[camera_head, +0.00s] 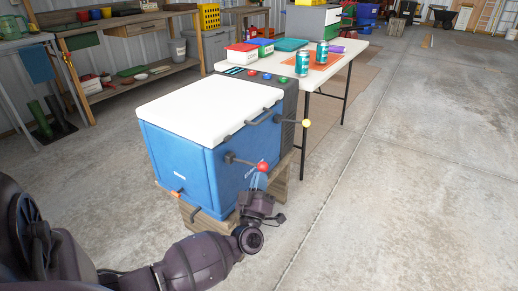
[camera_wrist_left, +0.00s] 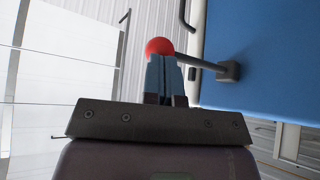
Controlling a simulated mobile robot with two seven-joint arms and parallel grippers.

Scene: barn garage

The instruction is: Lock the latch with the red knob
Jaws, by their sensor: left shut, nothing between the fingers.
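The blue cooler box (camera_head: 180,160) with a white lid (camera_head: 205,105) has a latch with a red knob (camera_head: 262,167) on its right side. The latch's dark arm (camera_head: 244,162) reaches out from a pivot on the blue wall. In the left wrist view the red knob (camera_wrist_left: 158,47) sits at the end of the rod (camera_wrist_left: 196,62), which runs to a dark bracket (camera_wrist_left: 229,70). My left gripper (camera_head: 260,180) is just below the red knob, fingers (camera_wrist_left: 163,75) shut and empty. The fingertips overlap the knob in view; I cannot tell if they touch. My right gripper is not in view.
A second latch with a yellow knob (camera_head: 306,123) sticks out from the box farther back. The box stands on a wooden pallet (camera_head: 282,182). A white folding table (camera_head: 345,58) with cans and boxes stands behind it. Open concrete floor (camera_head: 410,180) lies to the right.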

